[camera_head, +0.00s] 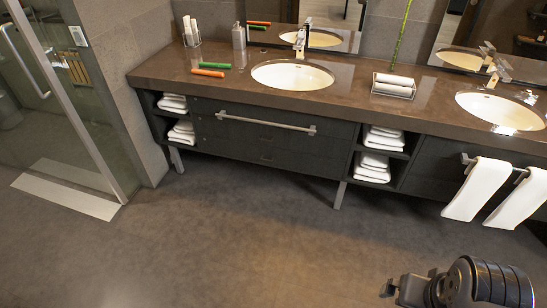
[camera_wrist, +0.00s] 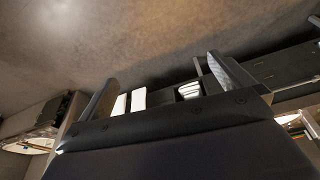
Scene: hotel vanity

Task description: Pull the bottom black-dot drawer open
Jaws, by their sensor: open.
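The dark drawer front (camera_head: 265,143) sits under the left sink, between two open towel shelves, and looks shut. A long silver bar handle (camera_head: 266,122) runs across its upper part. Small dark round marks show faintly below the bar; I cannot clearly separate the drawers there. In the wrist view, which looks upside down, the dark front with its bar (camera_wrist: 290,82) shows at the right. My gripper (camera_wrist: 163,67) is open and empty, its two fingers wide apart. In the head view my arm shows at the lower right, well away from the vanity, over the floor.
The brown countertop (camera_head: 350,97) holds sinks, a bottle (camera_head: 239,46), green and orange tubes and a rolled-towel rack (camera_head: 393,86). Two white towels (camera_head: 477,189) hang at the right. A glass door (camera_head: 65,100) stands at the left. The grey floor (camera_head: 220,235) before the vanity is clear.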

